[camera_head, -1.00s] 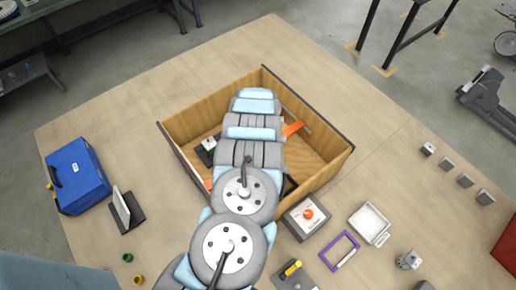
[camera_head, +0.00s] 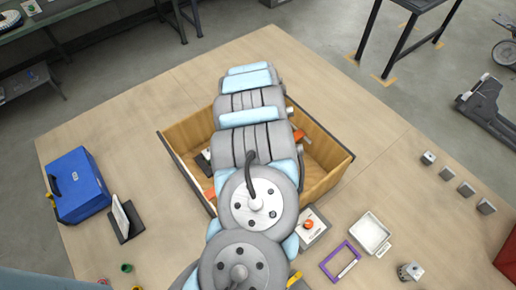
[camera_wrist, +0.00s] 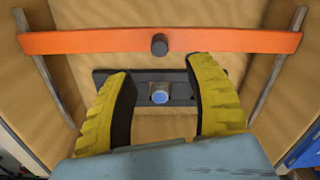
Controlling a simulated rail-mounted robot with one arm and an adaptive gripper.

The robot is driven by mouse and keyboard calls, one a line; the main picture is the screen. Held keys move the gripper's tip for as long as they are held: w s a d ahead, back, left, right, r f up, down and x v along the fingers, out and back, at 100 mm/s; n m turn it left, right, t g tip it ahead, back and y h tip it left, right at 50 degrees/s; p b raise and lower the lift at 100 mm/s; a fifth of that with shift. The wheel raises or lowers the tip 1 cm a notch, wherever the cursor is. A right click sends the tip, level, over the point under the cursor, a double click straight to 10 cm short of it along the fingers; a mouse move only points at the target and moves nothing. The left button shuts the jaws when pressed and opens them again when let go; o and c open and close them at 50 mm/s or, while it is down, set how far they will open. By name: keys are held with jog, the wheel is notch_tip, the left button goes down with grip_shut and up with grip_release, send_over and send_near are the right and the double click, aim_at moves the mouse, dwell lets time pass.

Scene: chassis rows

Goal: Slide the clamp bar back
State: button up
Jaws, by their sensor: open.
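The clamp bar is a long orange bar (camera_wrist: 95,42) with a dark round knob (camera_wrist: 159,45) at its middle. It spans two grey rails in the upper part of the wrist view. In the head view only its ends show beside my arm, the right one (camera_head: 299,135) more clearly. My gripper (camera_wrist: 160,68) is open, with yellow fingers on either side below the bar. The knob lies just beyond the fingertips, and nothing is between them in a grip. A dark bracket with a blue-topped round part (camera_wrist: 159,97) shows between the fingers. My arm hides the gripper in the head view.
A wooden box (camera_head: 330,178) with dark rims surrounds the bar. Grey rails (camera_wrist: 278,70) run along both sides. A button box (camera_head: 309,226), a white tray (camera_head: 371,232) and a purple frame (camera_head: 340,260) stand nearby. A blue case (camera_head: 76,184) is at left.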

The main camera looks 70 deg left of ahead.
jog(key=shift+r, duration=0.95)
jog(key=shift+a+f, duration=0.1)
jog(key=shift+a, duration=0.05)
